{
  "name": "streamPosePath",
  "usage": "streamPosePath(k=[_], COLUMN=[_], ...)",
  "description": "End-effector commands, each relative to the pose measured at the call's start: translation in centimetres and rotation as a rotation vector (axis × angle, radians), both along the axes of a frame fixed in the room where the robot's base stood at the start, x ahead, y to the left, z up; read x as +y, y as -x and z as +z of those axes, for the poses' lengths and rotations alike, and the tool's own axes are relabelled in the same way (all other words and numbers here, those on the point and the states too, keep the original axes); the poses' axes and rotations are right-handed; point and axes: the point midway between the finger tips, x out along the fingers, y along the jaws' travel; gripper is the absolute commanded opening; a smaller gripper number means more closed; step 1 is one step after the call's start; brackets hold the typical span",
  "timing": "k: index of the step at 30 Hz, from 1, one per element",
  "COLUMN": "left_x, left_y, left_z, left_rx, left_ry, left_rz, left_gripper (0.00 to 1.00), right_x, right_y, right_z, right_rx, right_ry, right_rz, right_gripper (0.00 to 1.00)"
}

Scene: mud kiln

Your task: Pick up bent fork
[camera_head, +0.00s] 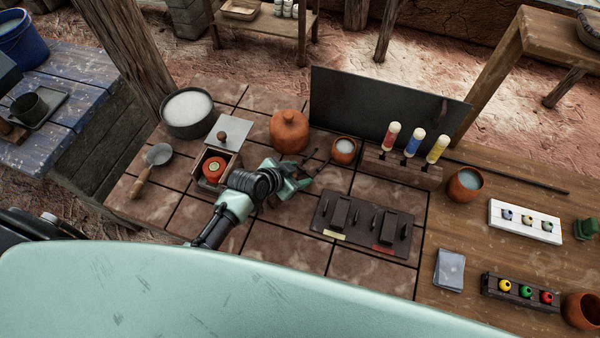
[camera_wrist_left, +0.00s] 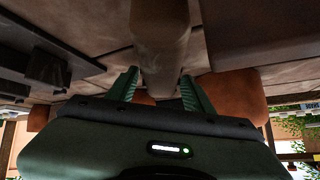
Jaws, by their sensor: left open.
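My left gripper (camera_head: 300,176) is over the tiled part of the table, between the small wooden box and the black rack. In the left wrist view its two green fingers (camera_wrist_left: 160,88) are apart. A brown rounded bar (camera_wrist_left: 160,45), seemingly a handle, shows between and beyond them; I cannot tell whether they touch it. In the head view a thin dark piece (camera_head: 313,154), possibly the bent fork, shows just past the fingers, largely hidden by the gripper. Its tines cannot be made out. My right gripper is not in view.
Bare tiles (camera_head: 300,253) lie in front.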

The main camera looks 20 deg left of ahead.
Motion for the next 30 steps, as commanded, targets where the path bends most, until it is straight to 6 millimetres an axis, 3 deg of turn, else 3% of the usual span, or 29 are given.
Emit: streamPosePath(k=[2, 3, 8, 23, 30], left_x=[0.0, 0.0, 0.0, 0.0, 0.0], left_y=[0.0, 0.0, 0.0, 0.1, 0.0], left_z=[0.0, 0.0, 0.0, 0.2, 2.3], left_rx=[0.000, 0.000, 0.000, 0.001, -0.003], left_ry=[0.000, 0.000, 0.000, -0.001, -0.001], left_rz=[0.000, 0.000, 0.000, -0.001, -0.001], left_gripper=[0.51, 0.46, 0.01, 0.00, 0.00], right_x=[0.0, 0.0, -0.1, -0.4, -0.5], right_y=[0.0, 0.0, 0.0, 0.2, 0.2], right_z=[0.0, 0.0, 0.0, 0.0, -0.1], right_rx=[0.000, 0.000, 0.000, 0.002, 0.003], right_ry=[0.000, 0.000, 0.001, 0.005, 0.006], right_rz=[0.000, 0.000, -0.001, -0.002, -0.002], right_gripper=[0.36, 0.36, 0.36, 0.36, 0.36])
